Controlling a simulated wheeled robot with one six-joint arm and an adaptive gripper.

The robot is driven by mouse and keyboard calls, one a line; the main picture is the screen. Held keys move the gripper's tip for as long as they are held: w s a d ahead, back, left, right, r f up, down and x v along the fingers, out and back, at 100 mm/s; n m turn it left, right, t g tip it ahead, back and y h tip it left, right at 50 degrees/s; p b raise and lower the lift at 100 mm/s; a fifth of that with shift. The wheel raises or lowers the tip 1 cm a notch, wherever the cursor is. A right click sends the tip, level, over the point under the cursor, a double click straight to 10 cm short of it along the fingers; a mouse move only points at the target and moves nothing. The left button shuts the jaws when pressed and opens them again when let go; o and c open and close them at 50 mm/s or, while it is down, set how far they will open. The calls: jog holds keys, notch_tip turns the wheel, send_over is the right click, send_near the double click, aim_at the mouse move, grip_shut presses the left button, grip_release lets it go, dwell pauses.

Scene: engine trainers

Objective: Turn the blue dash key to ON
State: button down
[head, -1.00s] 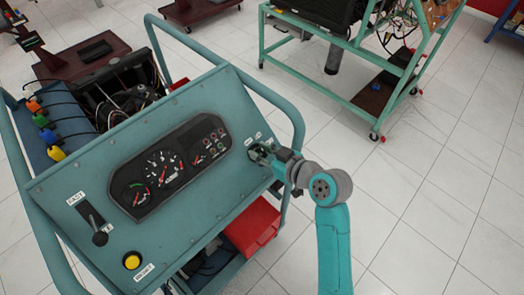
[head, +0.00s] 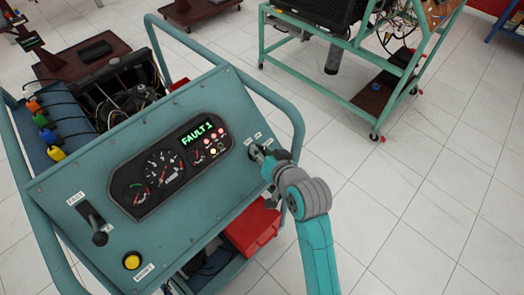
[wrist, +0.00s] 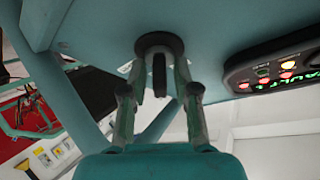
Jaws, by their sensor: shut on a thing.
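The dash key (wrist: 160,78) stands out of its round dark switch (wrist: 158,43) in the wrist view and looks nearly black there; no blue shows. My gripper (wrist: 160,72) is shut on the key, one finger on each side of it. In the head view my gripper (head: 264,158) is at the right end of the sloped teal dash panel (head: 215,95) and hides the key. Small labels sit around the switch, too small to read. The gauge cluster (head: 168,165) shows a lit green "FAULT 1" and several lit warning lamps.
A lever (head: 97,228) marked FAST and a yellow button (head: 132,261) are on the panel's left. A teal frame rail (head: 283,105) curves close beside my gripper. A red box (head: 252,230) sits below.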

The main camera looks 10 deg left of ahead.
jog(key=shift+m+h, duration=0.3)
jog(key=shift+m, duration=0.3)
jog(key=c, duration=1.2)
grip_release()
jog(key=shift+d, duration=0.1)
jog(key=v, duration=1.2)
